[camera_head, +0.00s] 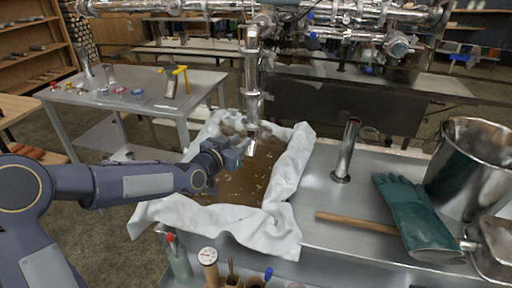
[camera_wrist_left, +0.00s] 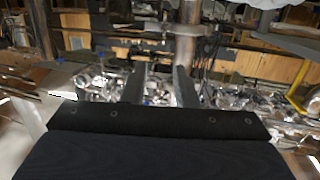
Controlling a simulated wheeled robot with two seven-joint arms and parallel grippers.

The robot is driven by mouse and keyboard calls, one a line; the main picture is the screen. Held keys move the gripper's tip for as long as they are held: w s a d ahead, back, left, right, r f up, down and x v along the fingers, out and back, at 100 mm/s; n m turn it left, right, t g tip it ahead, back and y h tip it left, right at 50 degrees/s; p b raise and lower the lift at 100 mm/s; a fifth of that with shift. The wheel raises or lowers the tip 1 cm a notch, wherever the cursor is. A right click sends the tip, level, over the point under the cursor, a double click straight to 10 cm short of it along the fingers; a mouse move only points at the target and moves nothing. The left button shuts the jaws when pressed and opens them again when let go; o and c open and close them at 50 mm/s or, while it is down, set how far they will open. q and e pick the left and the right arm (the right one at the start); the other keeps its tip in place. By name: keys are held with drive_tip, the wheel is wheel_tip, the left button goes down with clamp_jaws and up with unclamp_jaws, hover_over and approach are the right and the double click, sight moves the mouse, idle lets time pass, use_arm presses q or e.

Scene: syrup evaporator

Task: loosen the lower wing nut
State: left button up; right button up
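A shiny vertical steel pipe (camera_head: 251,75) with clamp-like joints hangs over a cloth-lined pan. The lower wing nut is too small to make out for sure in either view. My left gripper (camera_head: 245,146) reaches in from the left, over the pan and close to the pipe's lower end. In the left wrist view my left gripper's two dark fingers (camera_wrist_left: 160,86) stand apart with nothing held between them. Shiny metal parts show beyond them, and a vertical pipe (camera_wrist_left: 187,42) rises behind the right finger. My right gripper is in neither view.
White cloth (camera_head: 285,185) drapes over the pan of brown liquid (camera_head: 240,182). On the steel counter are an upright metal tube (camera_head: 345,152), green gloves (camera_head: 412,215), a wooden handle (camera_head: 355,222) and a steel pot (camera_head: 470,165).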

sight(261, 131)
use_arm(q)
drive_tip(key=w+d+f+t, duration=0.1)
drive_tip(key=w+d, duration=0.3)
drive_tip(key=w, duration=0.5)
drive_tip(key=shift+w+f+t+b, duration=0.3)
drive_tip(key=shift+w+f+b, duration=0.1)
drive_tip(key=shift+f, duration=0.2)
drive_tip(key=shift+c, duration=0.5)
drive_tip(key=shift+s, duration=0.1)
clamp_jaws()
